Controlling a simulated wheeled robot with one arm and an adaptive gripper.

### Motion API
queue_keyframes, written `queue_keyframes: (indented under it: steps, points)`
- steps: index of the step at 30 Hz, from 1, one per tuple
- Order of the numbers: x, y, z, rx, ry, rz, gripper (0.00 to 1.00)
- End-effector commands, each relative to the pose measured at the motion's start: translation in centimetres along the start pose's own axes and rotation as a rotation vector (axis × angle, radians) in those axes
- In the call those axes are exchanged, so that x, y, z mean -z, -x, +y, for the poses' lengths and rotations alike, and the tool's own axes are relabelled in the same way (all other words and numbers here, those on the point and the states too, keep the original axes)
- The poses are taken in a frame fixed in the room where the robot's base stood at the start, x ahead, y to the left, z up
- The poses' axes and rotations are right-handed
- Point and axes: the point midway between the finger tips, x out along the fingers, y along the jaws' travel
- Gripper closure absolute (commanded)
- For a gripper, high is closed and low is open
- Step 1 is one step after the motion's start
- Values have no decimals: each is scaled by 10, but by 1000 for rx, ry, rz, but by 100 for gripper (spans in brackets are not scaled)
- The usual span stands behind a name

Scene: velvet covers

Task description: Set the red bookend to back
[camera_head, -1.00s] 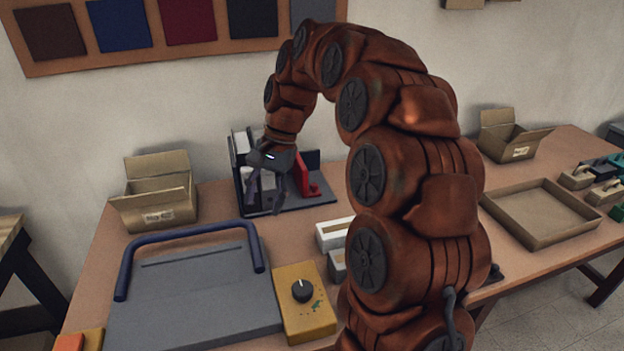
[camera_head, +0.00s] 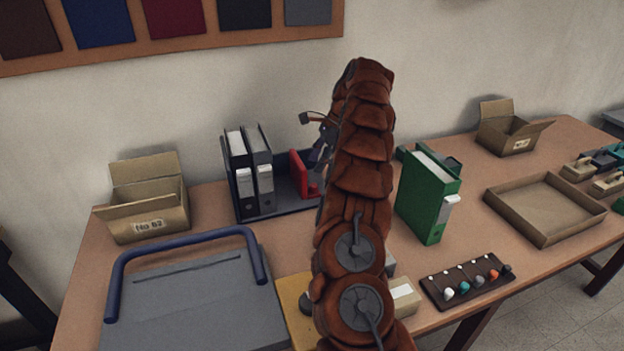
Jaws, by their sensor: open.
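The red bookend (camera_head: 302,172) stands upright in the dark rack (camera_head: 286,205) at the back of the table. A gap lies between it and two upright binders, one black (camera_head: 236,178) and one grey (camera_head: 259,172), at the rack's left end. My gripper (camera_head: 313,142) is open, just right of and above the bookend, partly hidden behind my arm. I cannot tell whether it touches the bookend. My arm also hides the rack's right end.
A green binder (camera_head: 427,196) stands upright right of my arm. An open box (camera_head: 149,204) is at left, another box (camera_head: 508,133) at back right. A shallow tray (camera_head: 548,240), a grey press with a blue handle (camera_head: 195,300) and a peg board (camera_head: 467,282) occupy the table.

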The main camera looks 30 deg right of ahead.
Motion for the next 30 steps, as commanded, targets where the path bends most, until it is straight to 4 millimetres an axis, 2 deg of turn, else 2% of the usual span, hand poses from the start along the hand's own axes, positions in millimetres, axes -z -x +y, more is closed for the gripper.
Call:
queue_keyframes:
  steps: [1,3,7,16,30]
  points:
    - [13,-4,-3,4,-34,9,46]
    - [23,-3,-6,15,-68,18,46]
    - [34,-6,-8,19,-106,26,46]
    - [34,-17,-9,19,-112,25,46]
    - [38,-58,-9,20,-116,28,46]
